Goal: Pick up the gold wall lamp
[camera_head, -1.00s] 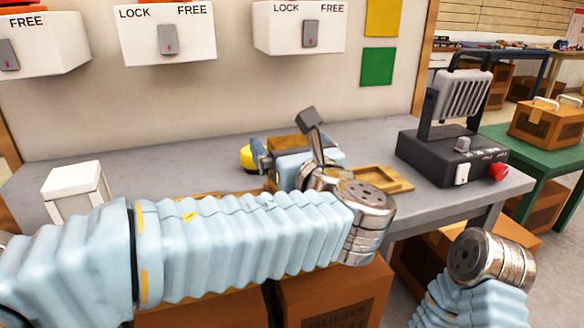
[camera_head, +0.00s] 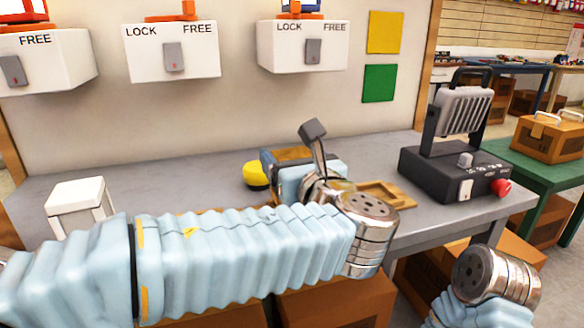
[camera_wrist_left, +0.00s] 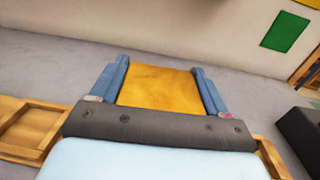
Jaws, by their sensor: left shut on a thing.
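My left gripper (camera_wrist_left: 160,72) is shut on a gold, flat-faced thing (camera_wrist_left: 157,88), which I take to be the gold wall lamp. It fills the space between the two blue fingers in the left wrist view. In the head view the gripper (camera_head: 285,160) is over the grey workbench, with the gold-brown top of the held thing (camera_head: 290,154) between its fingers. The wrist hides most of its lower side, so I cannot tell whether it touches the bench. My right gripper is out of view; only part of my right arm shows at the lower right.
A yellow rounded thing (camera_head: 256,176) is just left of the gripper. A shallow wooden tray (camera_head: 400,198) lies to its right, then a black control box (camera_head: 430,175) with a lamp panel. A white box (camera_head: 78,194) stands at left. White LOCK/FREE boxes (camera_head: 172,52) hang on the wall.

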